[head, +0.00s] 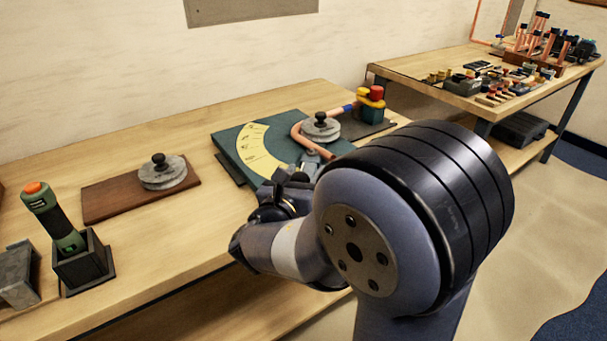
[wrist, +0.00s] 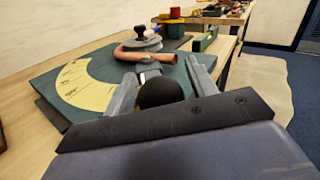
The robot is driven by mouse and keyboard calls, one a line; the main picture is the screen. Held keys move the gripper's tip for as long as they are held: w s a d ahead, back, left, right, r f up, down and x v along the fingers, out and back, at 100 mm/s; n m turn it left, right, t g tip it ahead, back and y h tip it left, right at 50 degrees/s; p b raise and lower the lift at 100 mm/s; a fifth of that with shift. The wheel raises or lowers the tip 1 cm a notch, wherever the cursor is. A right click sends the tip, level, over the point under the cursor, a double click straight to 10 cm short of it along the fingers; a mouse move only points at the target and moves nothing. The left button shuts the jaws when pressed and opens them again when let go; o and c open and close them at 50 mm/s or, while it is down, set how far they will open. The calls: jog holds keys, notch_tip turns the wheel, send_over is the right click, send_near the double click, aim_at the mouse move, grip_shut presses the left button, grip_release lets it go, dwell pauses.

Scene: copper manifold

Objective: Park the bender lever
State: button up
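The bender is a dark green plate (head: 226,146) with a yellow angle scale (head: 252,150) and a grey round die (head: 322,131) topped by a black knob. A bent copper tube (head: 298,139) curves around the die. In the wrist view, the black ball (wrist: 160,93) of the lever sits between the two grey fingers of my gripper (wrist: 162,72). The fingers are spread, with a gap visible on the ball's right side; contact on the left is unclear. The lever's shaft is mostly hidden. In the head view my arm covers much of my gripper (head: 305,172).
A red and yellow clamp (head: 372,97) stands behind the die. A second grey die (head: 162,174) lies on a brown board (head: 108,200) at left. A green-handled tool (head: 52,217) stands in a dark holder. Another bench (head: 425,70) with fittings is at back right.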

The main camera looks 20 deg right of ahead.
grip_shut()
dwell(0.3)
